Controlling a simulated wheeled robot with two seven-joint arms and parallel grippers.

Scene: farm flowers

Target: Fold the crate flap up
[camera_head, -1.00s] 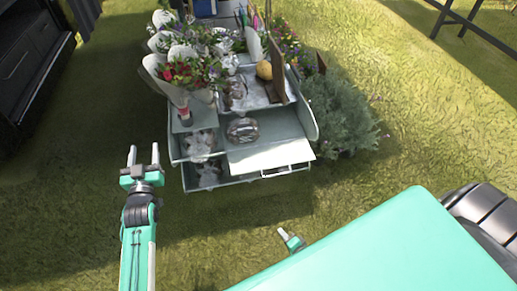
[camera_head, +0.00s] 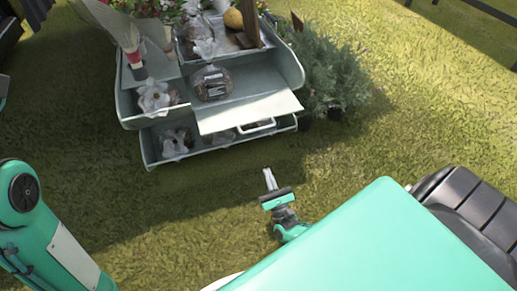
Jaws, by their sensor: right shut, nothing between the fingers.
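The grey-green wooden flower crate (camera_head: 129,108) stands on the grass at upper centre, with stepped compartments. Its pale flap (camera_head: 250,110) is folded down and juts out toward me above the lowest tier, with a handle slot near its front edge. My right gripper (camera_head: 268,174) is below and in front of the flap, apart from it, with its fingers together and nothing between them. My left arm shows at the lower left, but its gripper is out of view.
A wrapped brown item (camera_head: 212,84) sits in the middle tier behind the flap. A bushy green plant (camera_head: 335,75) stands close on the crate's right. Open grass lies in front.

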